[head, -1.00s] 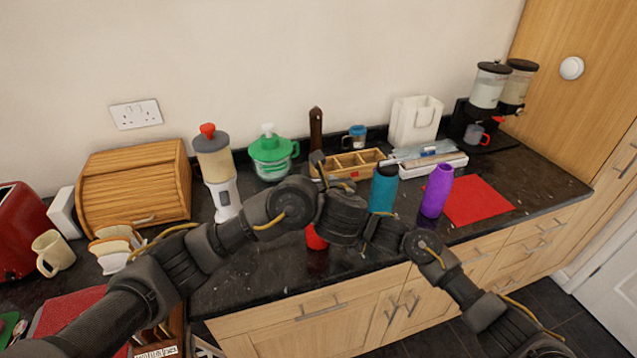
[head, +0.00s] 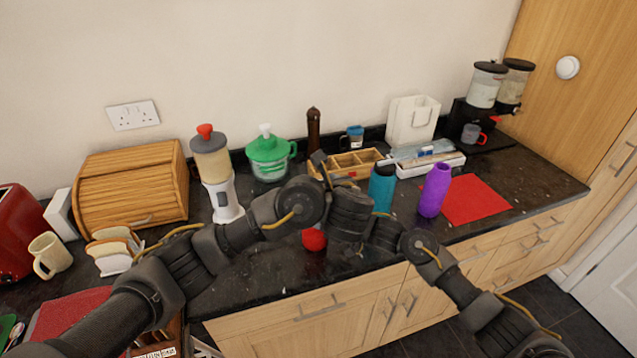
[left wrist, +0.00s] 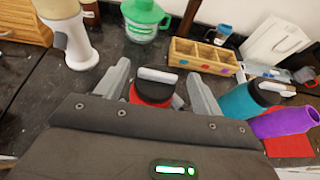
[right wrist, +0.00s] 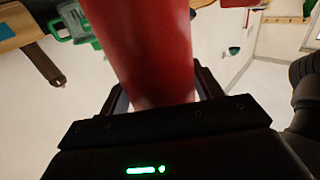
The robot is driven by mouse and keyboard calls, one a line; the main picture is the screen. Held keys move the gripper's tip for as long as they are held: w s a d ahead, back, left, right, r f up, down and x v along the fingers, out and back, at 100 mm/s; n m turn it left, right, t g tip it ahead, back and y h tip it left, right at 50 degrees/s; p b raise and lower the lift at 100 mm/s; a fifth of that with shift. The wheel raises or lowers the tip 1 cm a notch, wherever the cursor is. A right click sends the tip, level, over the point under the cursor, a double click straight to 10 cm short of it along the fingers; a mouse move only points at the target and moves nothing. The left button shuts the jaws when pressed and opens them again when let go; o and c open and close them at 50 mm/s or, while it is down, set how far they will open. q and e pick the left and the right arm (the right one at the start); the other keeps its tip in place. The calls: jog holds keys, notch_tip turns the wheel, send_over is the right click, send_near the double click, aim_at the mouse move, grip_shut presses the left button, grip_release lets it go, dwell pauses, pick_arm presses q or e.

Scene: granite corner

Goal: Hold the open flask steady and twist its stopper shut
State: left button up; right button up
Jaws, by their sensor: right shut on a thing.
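The red flask (head: 313,240) shows only in part in the head view, below my arms, which hide the rest. My right gripper (right wrist: 158,88) is shut on the flask's body (right wrist: 150,45), which fills the middle of the right wrist view. The black stopper (left wrist: 153,93) with its grey handle sits at the top of the red flask (left wrist: 134,96) in the left wrist view. My left gripper (left wrist: 157,72) is open, one finger on each side of the stopper, with gaps visible. Whether the stopper is fully seated cannot be told.
A teal bottle (head: 381,190) and a purple bottle (head: 434,190) stand close to the right of my grippers, by a red mat (head: 480,202). A wooden box (head: 352,165) is behind. A blender (head: 221,190) stands left.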

jog(key=shift+d, duration=0.1)
pick_arm(q)
jog(key=shift+d+r, duration=0.1)
jog(key=shift+r, duration=0.4)
notch_tip(320, 180, up, 9)
pick_arm(e)
jog(key=shift+w+d, duration=0.1)
jog(key=o, duration=1.3)
jog(key=v, duration=1.2)
